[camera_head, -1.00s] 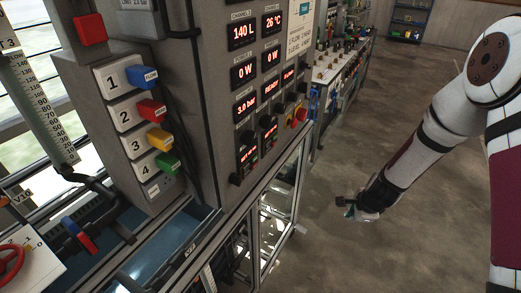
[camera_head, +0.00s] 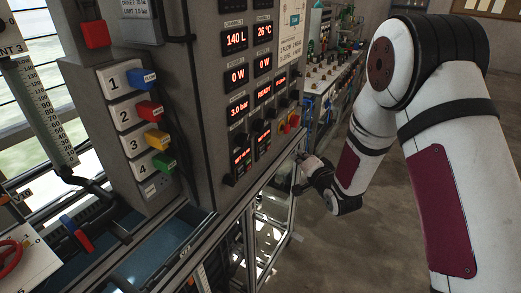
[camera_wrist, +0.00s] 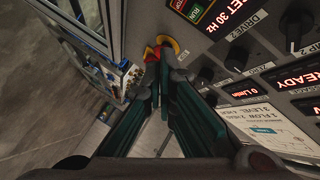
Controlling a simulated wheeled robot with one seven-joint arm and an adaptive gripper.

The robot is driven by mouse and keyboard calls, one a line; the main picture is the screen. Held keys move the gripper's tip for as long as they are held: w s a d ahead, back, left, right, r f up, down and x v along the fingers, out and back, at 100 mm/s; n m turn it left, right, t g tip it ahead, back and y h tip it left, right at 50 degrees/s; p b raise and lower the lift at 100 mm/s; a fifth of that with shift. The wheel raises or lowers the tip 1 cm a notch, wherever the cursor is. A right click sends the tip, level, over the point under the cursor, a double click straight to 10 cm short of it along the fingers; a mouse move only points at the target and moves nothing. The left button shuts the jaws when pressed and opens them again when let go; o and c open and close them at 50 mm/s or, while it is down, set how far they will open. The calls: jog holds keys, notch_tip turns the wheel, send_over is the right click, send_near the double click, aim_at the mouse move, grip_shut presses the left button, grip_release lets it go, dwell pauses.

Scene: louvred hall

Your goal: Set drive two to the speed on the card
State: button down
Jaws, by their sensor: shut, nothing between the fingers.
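My gripper (camera_wrist: 158,60) is shut and empty in the wrist view, its fingertips close to a yellow-and-red stop button (camera_wrist: 167,43); I cannot tell whether they touch. In the head view my gripper (camera_head: 301,160) is at the right side of the panel's lower edge. The DRIVE 2 label (camera_wrist: 248,25) is right of the fingers in the wrist view, with dark knobs (camera_wrist: 238,56) near it. A red display (camera_wrist: 227,10) beside it reads SET 30 Hz. A small card (camera_head: 139,8) at the head view's top left mentions DRIVE 2, its speed too small to read surely.
The grey panel (camera_head: 213,110) carries several red displays. A white notice (camera_head: 291,22) is at its upper right. Numbered coloured switches (camera_head: 152,109) stand to the left. A bench with small fittings (camera_head: 328,80) stands behind my gripper. Open floor (camera_head: 385,240) lies to the right.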

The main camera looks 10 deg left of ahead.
aim_at(262, 147)
jog(key=w+a+b, duration=0.2)
jog(key=w+a, duration=0.1)
jog(key=a, duration=0.5)
dwell(0.5)
jog(key=shift+a, duration=0.15)
dwell(1.2)
jog(key=shift+w+a, duration=0.2)
jog(key=shift+a, duration=0.1)
jog(key=shift+w+a+b, duration=0.1)
jog(key=shift+a+b, duration=0.25)
jog(key=shift+a, duration=0.05)
dwell(0.6)
jog(key=shift+d, duration=0.15)
dwell(0.3)
jog(key=shift+s+d, duration=0.3)
jog(key=shift+d, duration=0.3)
